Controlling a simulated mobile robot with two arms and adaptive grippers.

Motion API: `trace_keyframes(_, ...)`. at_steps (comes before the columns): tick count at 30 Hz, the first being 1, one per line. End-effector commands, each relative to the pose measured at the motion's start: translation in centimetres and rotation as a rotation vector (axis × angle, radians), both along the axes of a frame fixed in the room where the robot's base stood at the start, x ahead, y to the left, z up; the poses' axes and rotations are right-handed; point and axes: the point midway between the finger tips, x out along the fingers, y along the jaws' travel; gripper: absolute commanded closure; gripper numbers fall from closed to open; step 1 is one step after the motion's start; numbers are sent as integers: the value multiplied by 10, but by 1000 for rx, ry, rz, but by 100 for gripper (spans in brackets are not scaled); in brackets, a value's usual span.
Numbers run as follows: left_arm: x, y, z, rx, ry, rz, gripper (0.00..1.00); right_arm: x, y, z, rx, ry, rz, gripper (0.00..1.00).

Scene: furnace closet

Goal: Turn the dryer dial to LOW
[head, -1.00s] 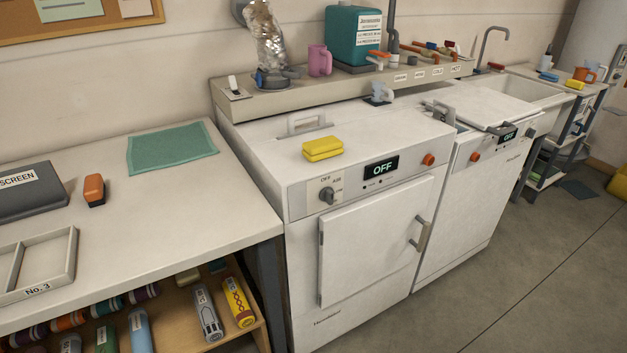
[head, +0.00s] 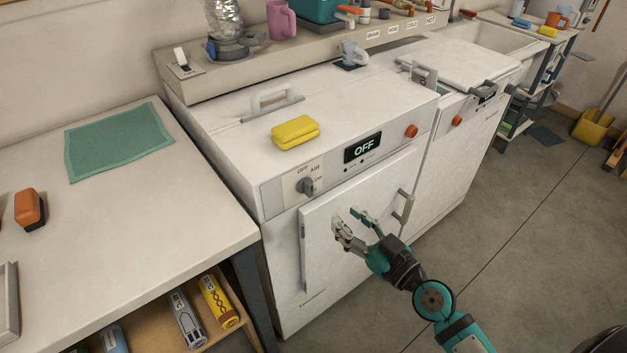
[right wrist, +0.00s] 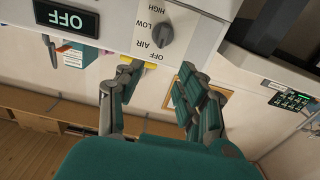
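The dryer (head: 350,235) is a white machine with a small door. Its grey dial (head: 306,186) sits at the left of the front panel, with OFF, AIR and LOW labels around it. The display (head: 362,147) reads OFF. The dial also shows, upside down, in the right wrist view (right wrist: 162,35), with HIGH, LOW, AIR and OFF labels beside it. I cannot tell exactly where the dial points. My right gripper (head: 348,217) is open and empty in front of the dryer door, below and right of the dial. Its spread fingers also show in the right wrist view (right wrist: 158,85).
A yellow sponge (head: 295,132) lies on the dryer top, near a white handle (head: 272,98). An orange button (head: 411,131) is right of the display. The door handle (head: 404,205) sticks out near my right gripper. A workbench (head: 140,235) stands close on the left.

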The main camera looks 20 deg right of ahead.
Motion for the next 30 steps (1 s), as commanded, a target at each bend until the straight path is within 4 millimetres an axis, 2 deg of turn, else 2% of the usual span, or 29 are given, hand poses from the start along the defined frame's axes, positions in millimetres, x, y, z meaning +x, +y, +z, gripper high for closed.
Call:
trace_keyframes(1, 0, 0, 10, 0, -1, 0, 60, 12, 4, 6, 5, -2, -2, 62)
trace_keyframes(6, 6, -1, 22, -1, -9, -1, 60, 48, 17, 5, 5, -1, -1, 62)
trace_keyframes(15, 15, -2, 34, -3, -24, -1, 60, 97, 35, 2, 2, 0, 0, 62)
trace_keyframes(21, 14, -2, 36, -3, -23, -2, 60, 110, 41, 0, 1, 0, 1, 62)
trace_keyframes(30, 12, -1, 36, -3, -19, -2, 60, 111, 41, -1, 1, 1, 1, 64)
